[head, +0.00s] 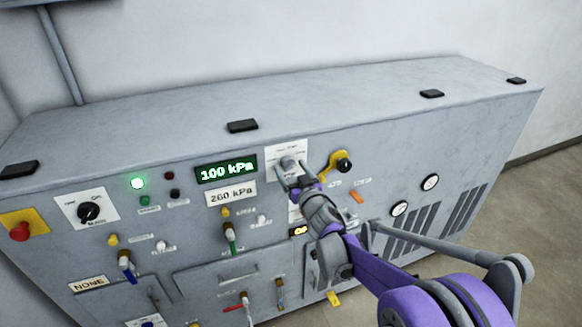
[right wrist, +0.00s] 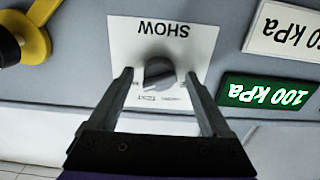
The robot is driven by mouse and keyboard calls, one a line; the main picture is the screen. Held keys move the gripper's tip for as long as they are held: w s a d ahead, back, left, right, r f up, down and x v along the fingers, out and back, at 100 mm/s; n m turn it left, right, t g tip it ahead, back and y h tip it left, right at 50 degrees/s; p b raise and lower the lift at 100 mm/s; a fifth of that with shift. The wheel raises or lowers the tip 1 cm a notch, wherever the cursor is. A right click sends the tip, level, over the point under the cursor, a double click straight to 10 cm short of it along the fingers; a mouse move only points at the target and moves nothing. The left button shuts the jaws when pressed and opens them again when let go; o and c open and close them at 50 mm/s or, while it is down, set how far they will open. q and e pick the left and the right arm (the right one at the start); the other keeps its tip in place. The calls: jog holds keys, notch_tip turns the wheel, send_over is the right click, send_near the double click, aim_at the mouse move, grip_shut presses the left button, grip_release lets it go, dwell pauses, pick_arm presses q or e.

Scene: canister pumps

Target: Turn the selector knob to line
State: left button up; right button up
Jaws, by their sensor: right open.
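The selector knob (right wrist: 159,73) is a dark grey round knob on a white plate (right wrist: 120,40) marked SHOW, seen upside down in the right wrist view. Small position labels at the plate's other end are partly hidden and too blurred to read surely. In the head view the plate (head: 275,150) is right of the green display, and my gripper covers part of the knob. My right gripper (head: 296,177) is open at the plate. In the right wrist view its fingers (right wrist: 158,76) stand on either side of the knob; contact cannot be told. My left gripper is out of view.
The green 100 kPa display (head: 226,170) and white 260 kPa label (head: 231,194) are left of the plate. Another selector (head: 88,211), a red button (head: 20,232) and several valves crowd the panel.

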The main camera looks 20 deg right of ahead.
jog(key=shift+w, duration=0.1)
grip_shut()
dwell(0.4)
